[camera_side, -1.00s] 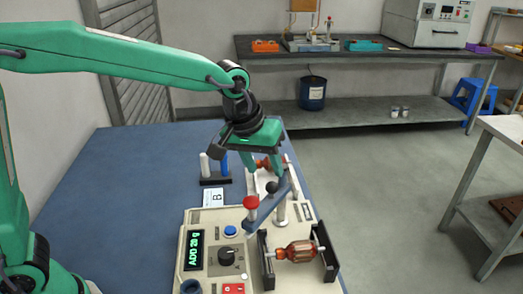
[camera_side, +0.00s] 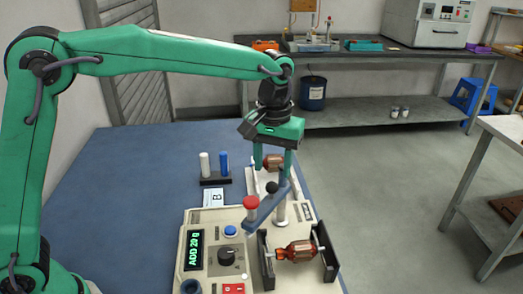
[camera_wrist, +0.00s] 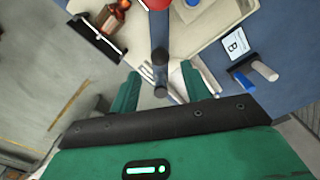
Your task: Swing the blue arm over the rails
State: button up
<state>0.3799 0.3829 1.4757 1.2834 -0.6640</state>
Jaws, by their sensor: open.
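The blue arm (camera_side: 264,212) is a grey-blue bar slanting across the cream machine, with a red knob (camera_side: 250,202) near its front end and a black ball (camera_side: 271,187) on top. In the wrist view the bar (camera_wrist: 160,30) runs up the picture toward the red knob. In the wrist view both fingers (camera_wrist: 160,82) stand apart from the bar; contact cannot be told.
The cream machine (camera_side: 205,283) carries a green display, dials and buttons. Behind it a second armature (camera_side: 273,161) shows past my fingers. A black stand holds a white peg (camera_side: 204,165) and a blue peg (camera_side: 223,165) beside a B card (camera_side: 213,198). The blue mat at left is clear.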

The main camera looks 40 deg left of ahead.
aim_at(272, 182)
jog(key=shift+f, duration=3.45)
grip_shut()
